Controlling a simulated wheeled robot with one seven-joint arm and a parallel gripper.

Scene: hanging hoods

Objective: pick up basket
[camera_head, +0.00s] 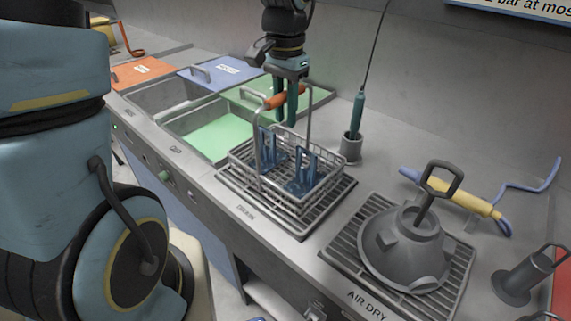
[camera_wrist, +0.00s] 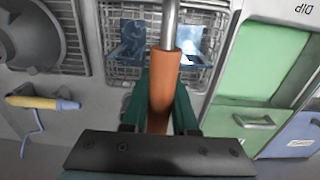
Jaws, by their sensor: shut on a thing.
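The wire basket (camera_head: 322,196) stands on or just over the slatted metal rack at the middle of the counter; I cannot tell if it touches. It holds blue parts (camera_head: 303,176). Its tall handle has an orange grip (camera_head: 285,96) at the top. My gripper (camera_head: 291,112) is above the basket, with its green fingers shut on the orange grip. In the wrist view the orange grip (camera_wrist: 164,85) lies between the fingers, and the basket (camera_wrist: 120,70) shows below it, partly hidden by the grip and gripper.
Left of the basket is an open tank with green liquid (camera_head: 218,138). A probe in a grey cup (camera_head: 350,148) stands behind right. A grey hood-shaped part (camera_head: 405,250) sits on the air-dry rack (camera_head: 341,240). A yellow-and-blue tool (camera_head: 465,200) lies at the right.

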